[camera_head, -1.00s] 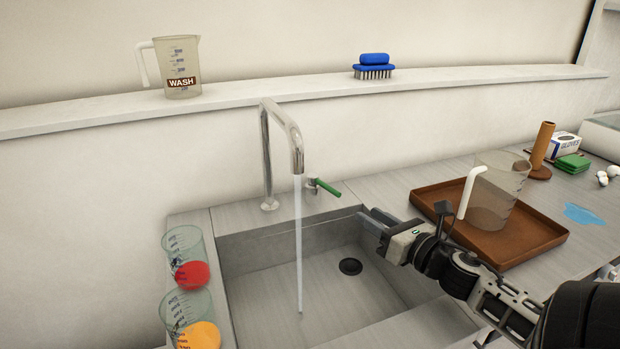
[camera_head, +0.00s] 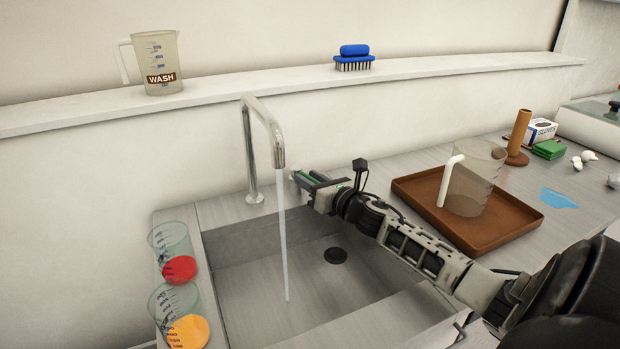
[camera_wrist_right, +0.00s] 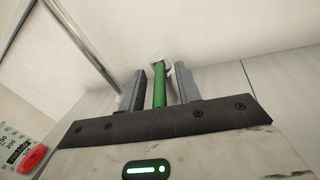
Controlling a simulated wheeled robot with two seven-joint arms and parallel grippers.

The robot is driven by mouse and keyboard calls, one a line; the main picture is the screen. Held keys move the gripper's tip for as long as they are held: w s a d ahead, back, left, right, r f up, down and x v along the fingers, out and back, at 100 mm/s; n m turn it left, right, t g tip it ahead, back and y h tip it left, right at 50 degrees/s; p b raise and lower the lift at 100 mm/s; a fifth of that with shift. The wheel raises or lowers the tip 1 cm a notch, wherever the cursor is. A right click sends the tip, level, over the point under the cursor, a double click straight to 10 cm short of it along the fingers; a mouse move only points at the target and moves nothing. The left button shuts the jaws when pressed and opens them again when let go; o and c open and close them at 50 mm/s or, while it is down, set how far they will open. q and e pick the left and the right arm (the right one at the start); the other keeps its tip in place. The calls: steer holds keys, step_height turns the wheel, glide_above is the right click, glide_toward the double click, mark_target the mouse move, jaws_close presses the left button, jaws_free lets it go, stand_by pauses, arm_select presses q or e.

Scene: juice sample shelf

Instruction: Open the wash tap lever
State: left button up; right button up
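The chrome tap (camera_head: 276,135) stands behind the sink (camera_head: 290,290), and a stream of water (camera_head: 284,240) falls from its spout into the basin. Its green lever (camera_head: 306,177) sits to the right of the tap, by the wall; it also shows in the right wrist view (camera_wrist_right: 159,88). My right gripper (camera_head: 308,180) is at the lever. In the right wrist view its two fingers (camera_wrist_right: 160,88) stand apart on either side of the lever, with narrow gaps visible, so it is open around it. My left gripper is out of view.
A brown tray (camera_head: 500,236) holding a clear jug (camera_head: 478,185) lies to the right. A WASH jug (camera_head: 158,58) and blue brush (camera_head: 354,52) stand on the ledge above.

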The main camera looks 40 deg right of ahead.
steer(key=shift+w, duration=0.2)
jaws_close()
steer(key=shift+d+f+n+y+b, duration=0.35)
steer(key=shift+n+y+b, duration=0.35)
steer(key=shift+y+b, duration=0.4)
steer(key=shift+d+r+b, duration=0.1)
steer(key=shift+b, duration=0.4)
steer(key=shift+r+n+y, duration=0.1)
steer(key=shift+n+y, duration=0.3)
steer(key=shift+y, duration=0.1)
steer(key=shift+r, duration=0.1)
jaws_free()
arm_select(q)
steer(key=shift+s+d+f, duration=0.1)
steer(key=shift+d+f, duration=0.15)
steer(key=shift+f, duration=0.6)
